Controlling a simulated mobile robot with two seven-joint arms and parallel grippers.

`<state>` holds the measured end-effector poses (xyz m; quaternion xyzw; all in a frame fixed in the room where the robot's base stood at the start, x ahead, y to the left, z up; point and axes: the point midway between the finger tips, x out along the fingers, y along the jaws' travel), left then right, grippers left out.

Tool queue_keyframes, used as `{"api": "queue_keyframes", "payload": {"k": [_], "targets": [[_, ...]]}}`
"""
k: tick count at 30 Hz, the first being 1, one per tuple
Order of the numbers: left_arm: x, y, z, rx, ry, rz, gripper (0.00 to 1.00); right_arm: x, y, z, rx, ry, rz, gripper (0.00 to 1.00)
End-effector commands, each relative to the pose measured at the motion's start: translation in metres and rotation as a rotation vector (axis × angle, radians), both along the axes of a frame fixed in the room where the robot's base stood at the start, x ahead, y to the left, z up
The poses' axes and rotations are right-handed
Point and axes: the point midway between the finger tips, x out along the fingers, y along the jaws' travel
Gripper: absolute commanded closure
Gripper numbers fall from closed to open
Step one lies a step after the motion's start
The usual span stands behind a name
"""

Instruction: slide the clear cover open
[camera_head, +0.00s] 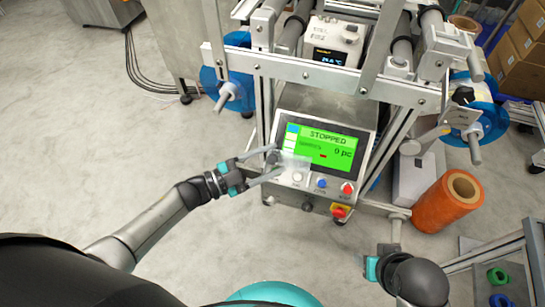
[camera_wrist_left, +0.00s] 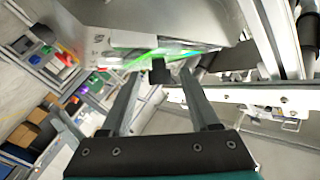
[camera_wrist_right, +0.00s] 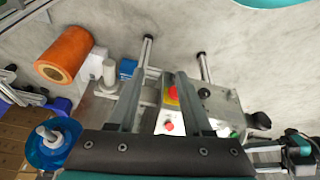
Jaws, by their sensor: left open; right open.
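The clear cover (camera_head: 296,162) is a small see-through panel on the control box front, over the white button below the green STOPPED screen (camera_head: 320,145). A small dark knob (camera_head: 272,157) is at its left end. My left gripper (camera_head: 277,162) is open at that end, its fingers pointing right. In the left wrist view, a dark block (camera_wrist_left: 160,72) shows between the open fingers (camera_wrist_left: 158,85); I cannot tell whether they touch it. My right gripper (camera_head: 396,225) is at the lower right, apart from the cover. It is open and empty in the right wrist view (camera_wrist_right: 162,85).
Below the screen are a blue button (camera_head: 321,183), a red button (camera_head: 347,189) and a red emergency stop (camera_head: 339,211) on yellow. Blue reels (camera_head: 228,75) flank the machine frame. The floor at left is clear.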

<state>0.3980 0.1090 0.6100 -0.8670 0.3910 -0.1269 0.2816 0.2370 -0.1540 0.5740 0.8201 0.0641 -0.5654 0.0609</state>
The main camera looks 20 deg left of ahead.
Motion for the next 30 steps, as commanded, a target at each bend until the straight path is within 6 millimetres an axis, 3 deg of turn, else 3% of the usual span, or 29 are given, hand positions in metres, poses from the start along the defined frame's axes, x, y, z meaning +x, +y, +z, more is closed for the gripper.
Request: {"api": "queue_keyframes", "payload": {"k": [9, 18, 30], "targets": [[-0.046, 0.052, 0.001, 0.005, 0.006, 0.002, 0.38, -0.008, -0.001, -0.033, -0.007, 0.055, 0.003, 0.5], [-0.085, 0.096, 0.0, 0.002, 0.002, 0.001, 0.38, -0.013, -0.002, -0.049, -0.01, 0.075, 0.003, 0.5], [-0.096, 0.109, 0.0, 0.001, -0.001, 0.0, 0.38, -0.014, -0.002, -0.052, -0.011, 0.079, 0.003, 0.5]]}}
